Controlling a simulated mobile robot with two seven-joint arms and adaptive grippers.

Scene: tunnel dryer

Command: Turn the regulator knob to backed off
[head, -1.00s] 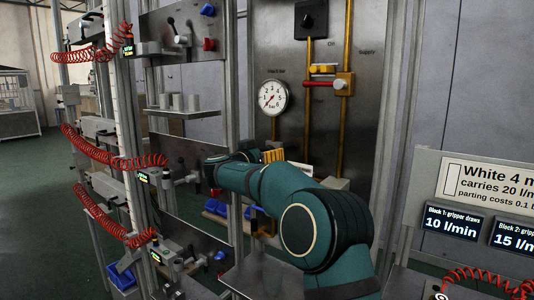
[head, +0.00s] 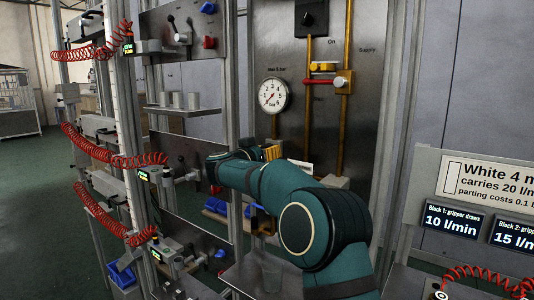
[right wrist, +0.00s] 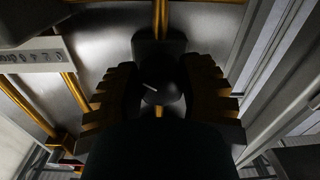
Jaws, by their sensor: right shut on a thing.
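The regulator knob (right wrist: 160,92) is dark and rounded, with a short white mark on its face, in the right wrist view. It sits below a dark block on a brass pipe. My right gripper (right wrist: 160,84) has its ribbed, gold-coloured fingers on both sides of the knob, shut on it. In the head view, the gold fingers of my right gripper (head: 272,152) partly show beyond my teal arm, and the knob is hidden there. The round white pressure gauge (head: 273,95) above has its needle toward the lower left. My left gripper is not in view.
A red-handled valve (head: 324,81) and brass pipes (head: 346,120) are on the steel panel near my arm. A rack with coiled red hoses (head: 110,158) stands at left. A translucent cup-like thing (head: 271,274) is on the shelf below my arm.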

